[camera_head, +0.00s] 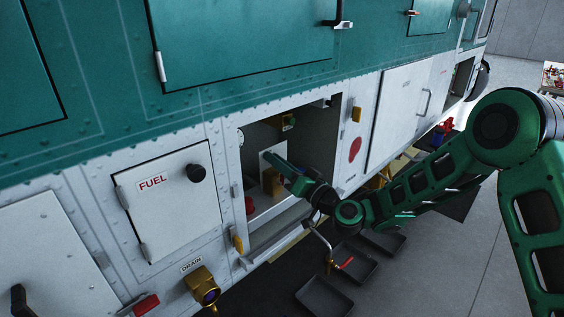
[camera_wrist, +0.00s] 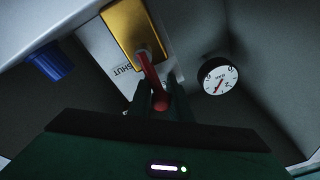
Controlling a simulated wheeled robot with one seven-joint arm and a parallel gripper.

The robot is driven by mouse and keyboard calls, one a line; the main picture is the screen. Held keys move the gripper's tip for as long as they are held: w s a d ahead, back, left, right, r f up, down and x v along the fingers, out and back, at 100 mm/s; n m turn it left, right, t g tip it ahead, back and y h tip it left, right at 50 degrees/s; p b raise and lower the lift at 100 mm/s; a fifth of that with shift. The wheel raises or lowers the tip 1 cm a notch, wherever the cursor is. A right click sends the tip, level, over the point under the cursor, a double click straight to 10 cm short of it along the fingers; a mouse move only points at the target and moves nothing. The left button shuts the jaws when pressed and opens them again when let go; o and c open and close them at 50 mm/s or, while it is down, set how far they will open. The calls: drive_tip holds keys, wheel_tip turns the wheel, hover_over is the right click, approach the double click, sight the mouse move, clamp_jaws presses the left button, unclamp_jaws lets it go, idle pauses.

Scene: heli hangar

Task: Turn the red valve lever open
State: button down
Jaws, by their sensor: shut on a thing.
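The red valve lever (camera_wrist: 150,74) shows in the wrist view, running from a gold valve body (camera_wrist: 126,22) down between my fingers. A white plate (camera_wrist: 118,67) behind it reads SHUT, upside down; any other marking is hidden. My gripper (camera_wrist: 157,90) is shut on the lever, with one dark finger on each side. In the head view my gripper (camera_head: 277,166) reaches into an open bay in the white lower fuselage. The gold valve body (camera_head: 271,183) is partly visible there behind it. The lever itself cannot be made out in that view.
A round gauge (camera_wrist: 218,76) sits right of the lever and a blue knob (camera_wrist: 50,62) left. The bay walls (camera_head: 318,135) are close around my gripper. A FUEL panel (camera_head: 175,205) is left of the bay. Black trays (camera_head: 324,297) and a red-handled tap (camera_head: 331,262) are below.

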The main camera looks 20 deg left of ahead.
drive_tip(key=shift+s+a+f+n, duration=0.15)
drive_tip(key=shift+s+f+n, duration=0.25)
drive_tip(key=shift+n, duration=0.2)
drive_tip(key=shift+s, duration=0.1)
drive_tip(key=c, duration=1.7)
unclamp_jaws()
drive_tip(key=shift+o, duration=0.2)
drive_tip(key=shift+r, duration=0.15)
drive_tip(key=v, duration=1)
drive_tip(key=shift+d, duration=0.35)
